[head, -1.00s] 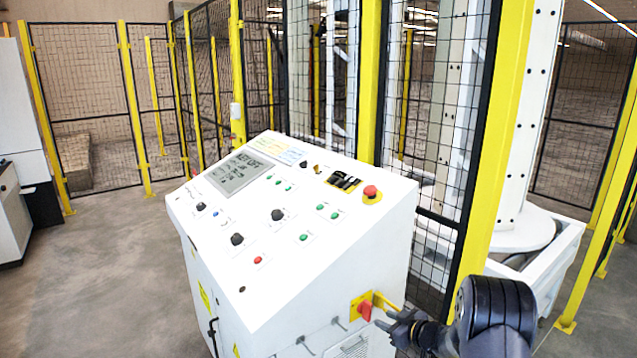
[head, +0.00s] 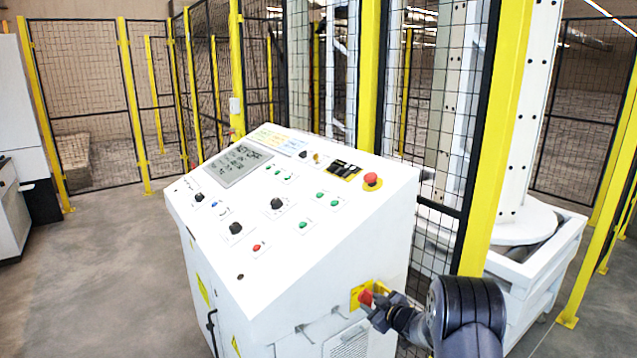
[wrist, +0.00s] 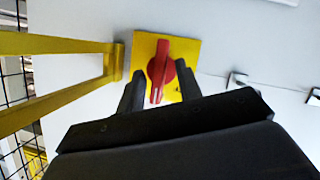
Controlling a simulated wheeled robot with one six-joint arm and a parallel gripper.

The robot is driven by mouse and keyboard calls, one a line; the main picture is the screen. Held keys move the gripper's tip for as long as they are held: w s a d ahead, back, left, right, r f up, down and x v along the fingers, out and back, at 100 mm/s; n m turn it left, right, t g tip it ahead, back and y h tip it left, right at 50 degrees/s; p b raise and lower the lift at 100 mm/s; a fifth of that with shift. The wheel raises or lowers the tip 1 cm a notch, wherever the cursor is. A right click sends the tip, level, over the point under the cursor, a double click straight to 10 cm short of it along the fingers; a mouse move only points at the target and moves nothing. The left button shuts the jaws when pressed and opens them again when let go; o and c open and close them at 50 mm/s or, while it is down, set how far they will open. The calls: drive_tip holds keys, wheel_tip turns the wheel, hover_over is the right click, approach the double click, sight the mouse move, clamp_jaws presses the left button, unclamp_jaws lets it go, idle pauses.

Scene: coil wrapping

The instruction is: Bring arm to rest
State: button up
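The red rotary switch (head: 365,297) sits on a yellow plate on the right lower side of the white control console (head: 215,265). In the wrist view the red handle (wrist: 161,70) stands roughly upright on its yellow plate (wrist: 145,48). My gripper (head: 372,309) is right at the switch in the head view. In the wrist view my gripper (wrist: 160,88) is open, with one dark finger on each side of the handle's lower part. A gap shows on both sides of the handle. The fingers' depth relative to the handle is hard to tell.
A yellow bar (wrist: 60,44) juts out left of the switch in the wrist view. Metal hooks (wrist: 237,82) stick out of the panel at the right. A yellow post (head: 497,140) and mesh fence stand behind the console. Open floor (head: 110,255) lies to the left.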

drive_tip(key=shift+f+n+t+h+b, duration=0.25)
drive_tip(key=shift+n+b, duration=0.45)
drive_tip(key=shift+b, duration=1.25)
drive_tip(key=shift+b, duration=0.3)
drive_tip(key=shift+a+r+n+b, duration=0.1)
drive_tip(key=shift+r+n+b, duration=0.15)
drive_tip(key=shift+n+b, duration=0.1)
